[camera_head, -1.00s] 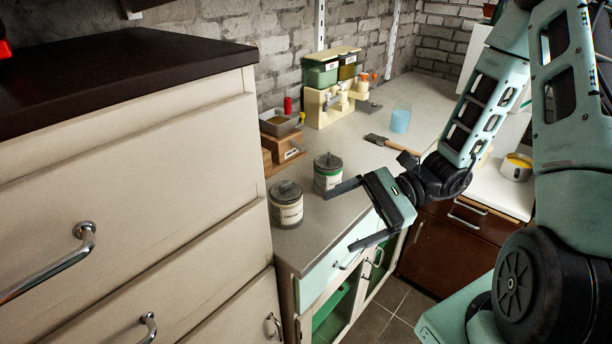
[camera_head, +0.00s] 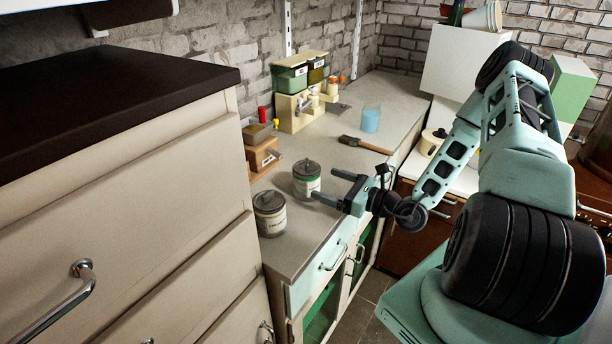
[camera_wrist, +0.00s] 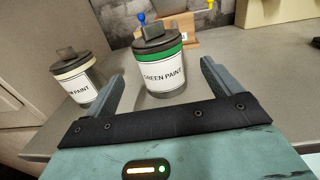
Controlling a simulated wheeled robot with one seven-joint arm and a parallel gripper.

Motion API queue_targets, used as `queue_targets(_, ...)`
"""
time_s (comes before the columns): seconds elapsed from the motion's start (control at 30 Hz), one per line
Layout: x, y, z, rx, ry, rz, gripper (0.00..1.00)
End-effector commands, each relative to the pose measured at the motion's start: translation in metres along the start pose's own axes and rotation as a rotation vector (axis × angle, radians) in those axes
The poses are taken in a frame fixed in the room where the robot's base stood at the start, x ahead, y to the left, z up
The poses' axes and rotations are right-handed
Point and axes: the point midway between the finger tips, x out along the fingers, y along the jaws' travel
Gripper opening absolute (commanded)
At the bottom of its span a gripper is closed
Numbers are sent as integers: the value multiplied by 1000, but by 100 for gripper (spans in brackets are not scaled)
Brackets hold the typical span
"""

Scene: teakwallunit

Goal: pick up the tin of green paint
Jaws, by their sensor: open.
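The tin of green paint (camera_head: 307,179) stands upright on the grey worktop, with a grey lid, a green band and a white label. In the wrist view the tin (camera_wrist: 161,70) reads "GREEN PAINT" and stands just ahead of the fingers, roughly between their lines. My gripper (camera_head: 328,187) is open and empty, its fingers pointing left towards the tin from the front edge of the worktop. The gripper also shows in the wrist view (camera_wrist: 160,88). Fingers and tin appear apart.
A second tin (camera_head: 270,215), with a cream band and white label, stands close by to the left. Behind are a wooden box (camera_head: 262,156) and a cream rack (camera_head: 296,112). A brush (camera_head: 364,145) and blue cup (camera_head: 371,119) lie further right. Tall drawers (camera_head: 150,190) rise at left.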

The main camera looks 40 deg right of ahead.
Motion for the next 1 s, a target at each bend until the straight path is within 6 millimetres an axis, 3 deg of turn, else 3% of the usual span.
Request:
queue_targets(0.13, 27, 1, 3, 0, 0, 3, 90)
queue_targets(0.43, 51, 1, 3, 0, 0, 3, 90)
queue_targets(0.7, 88, 1, 3, -1, 0, 3, 90)
queue_targets(1.0, 94, 0, 0, -1, 1, 1, 90)
